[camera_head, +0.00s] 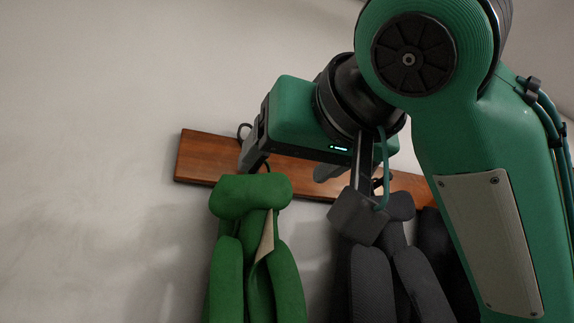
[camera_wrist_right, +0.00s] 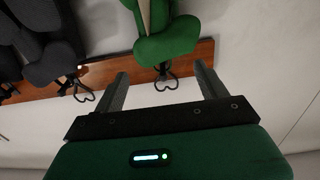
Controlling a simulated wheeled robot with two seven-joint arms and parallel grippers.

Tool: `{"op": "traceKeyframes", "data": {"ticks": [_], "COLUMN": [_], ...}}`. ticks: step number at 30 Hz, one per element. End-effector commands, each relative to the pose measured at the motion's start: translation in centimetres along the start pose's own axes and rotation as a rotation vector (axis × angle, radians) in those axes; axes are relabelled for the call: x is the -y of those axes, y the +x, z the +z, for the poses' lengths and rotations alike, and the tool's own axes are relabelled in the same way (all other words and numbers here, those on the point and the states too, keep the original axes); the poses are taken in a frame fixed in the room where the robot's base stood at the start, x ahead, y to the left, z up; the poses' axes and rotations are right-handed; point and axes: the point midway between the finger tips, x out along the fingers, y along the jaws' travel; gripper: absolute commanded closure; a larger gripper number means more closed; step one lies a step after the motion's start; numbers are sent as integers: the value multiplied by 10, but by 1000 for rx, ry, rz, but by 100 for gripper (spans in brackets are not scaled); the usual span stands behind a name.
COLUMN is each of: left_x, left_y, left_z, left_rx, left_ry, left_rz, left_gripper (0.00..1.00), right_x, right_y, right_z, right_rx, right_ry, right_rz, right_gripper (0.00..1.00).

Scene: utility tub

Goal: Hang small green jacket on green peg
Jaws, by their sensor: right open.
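A small green jacket (camera_head: 250,195) hangs down in front of the wall at the left part of the wooden peg board (camera_head: 196,158). In the right wrist view, the jacket (camera_wrist_right: 165,45) shows upside down, with a dark hook (camera_wrist_right: 164,79) at its collar. It seems to hang from that hook, but the contact is hidden. I see no clearly green peg. My right gripper (camera_head: 292,165) is open just above the collar. In the wrist view, its fingers (camera_wrist_right: 160,70) stand apart on either side of the hook, with nothing held. My left gripper is not in view.
Dark grey jackets (camera_head: 370,275) hang to the right, partly behind my right arm; they also show in the wrist view (camera_wrist_right: 45,45). Another dark hook (camera_wrist_right: 82,90) is beside them. The wall left of the board is bare.

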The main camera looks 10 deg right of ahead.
Motion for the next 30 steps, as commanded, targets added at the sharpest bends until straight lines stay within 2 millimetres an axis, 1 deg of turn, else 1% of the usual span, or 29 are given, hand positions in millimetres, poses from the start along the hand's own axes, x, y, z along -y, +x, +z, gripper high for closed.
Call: {"op": "traceKeyframes", "data": {"ticks": [5,9,15,18,24,30], "left_x": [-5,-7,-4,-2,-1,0], "left_y": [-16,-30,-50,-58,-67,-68], "left_z": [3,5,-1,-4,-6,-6], "left_rx": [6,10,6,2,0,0], "left_ry": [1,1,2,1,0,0], "left_rz": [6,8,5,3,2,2], "left_gripper": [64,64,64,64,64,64], "right_x": [-2,-2,-2,-3,-3,-3], "right_y": [24,52,92,108,130,136], "right_z": [-4,-5,-5,-4,-2,0], "right_rx": [5,5,5,4,3,1], "right_ry": [2,2,2,2,3,3], "right_rz": [2,2,2,3,3,2], "right_gripper": [25,25,25,25,25,25]}}
